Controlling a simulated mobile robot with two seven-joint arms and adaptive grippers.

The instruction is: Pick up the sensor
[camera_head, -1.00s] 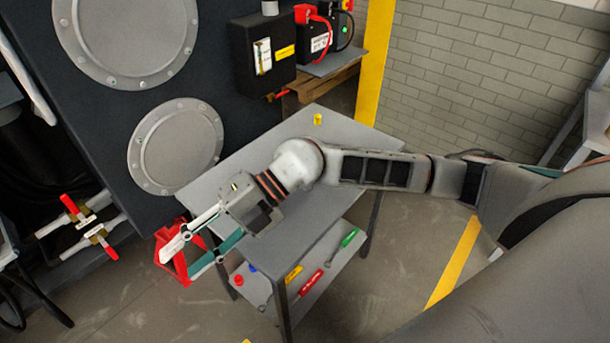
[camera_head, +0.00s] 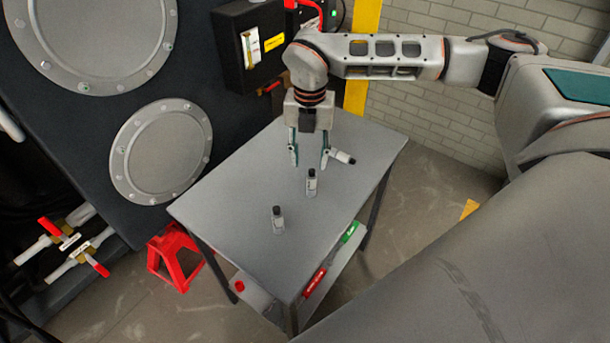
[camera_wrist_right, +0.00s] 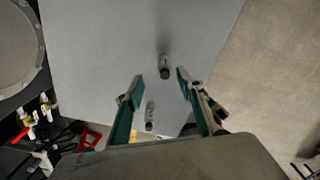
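Two small grey cylinders with black ends, which look like sensors, stand on the grey table (camera_head: 225,205). The nearer sensor (camera_head: 278,219) is left of the farther sensor (camera_head: 312,183). Both show in the right wrist view, one sensor (camera_wrist_right: 164,67) above the other sensor (camera_wrist_right: 149,117). My right gripper (camera_head: 309,155) points down over the table, fingers apart and nothing between them. In the head view its fingertips are just above the farther sensor. A grey piece with a black end (camera_head: 341,156) is beside its right finger; I cannot tell whether it belongs to the finger. My left gripper is not in view.
A dark panel with round flanges (camera_head: 160,152) rises left of the table. A black box (camera_head: 255,50) is behind it. A red stand (camera_head: 175,258) is on the floor at left. The lower shelf holds a red-handled tool (camera_head: 314,282) and a green item (camera_head: 349,231).

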